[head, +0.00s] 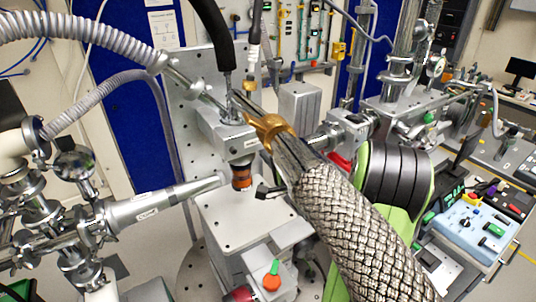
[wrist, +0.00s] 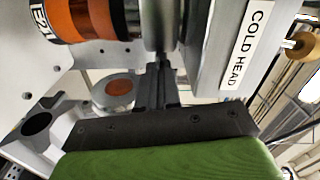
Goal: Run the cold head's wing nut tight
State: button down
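The cold head (head: 228,138) is a grey block on the upright plate; its labelled side (wrist: 240,45) fills the upper right of the wrist view. An orange-and-black cylinder (head: 242,176) sits below it and shows at the upper left of the wrist view (wrist: 90,20). A grey round metal part (wrist: 160,25) lies between them. My gripper (head: 266,190) is just right of the cylinder. In the wrist view its dark fingers (wrist: 158,68) look close together, with tips by the round part. I cannot make out the wing nut or whether the fingers hold it.
A thick braided hose (head: 355,225) with a brass collar (head: 269,129) runs close beside my arm. A metal nozzle (head: 165,200) points at the cylinder from the left. A light plate (head: 230,217) lies below, with a red-and-green knob (head: 272,276) in front.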

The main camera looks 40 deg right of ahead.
jog(key=shift+r+m+p, duration=0.1)
jog(key=shift+m+p, duration=1.4)
jog(key=shift+m, duration=2.4)
jog(key=c, duration=1.6)
grip_release()
jog(key=shift+s, duration=0.1)
jog(key=s+b, duration=1)
jog(key=s, duration=0.5)
jog(key=shift+s+a, duration=0.35)
jog(key=shift+a, duration=0.1)
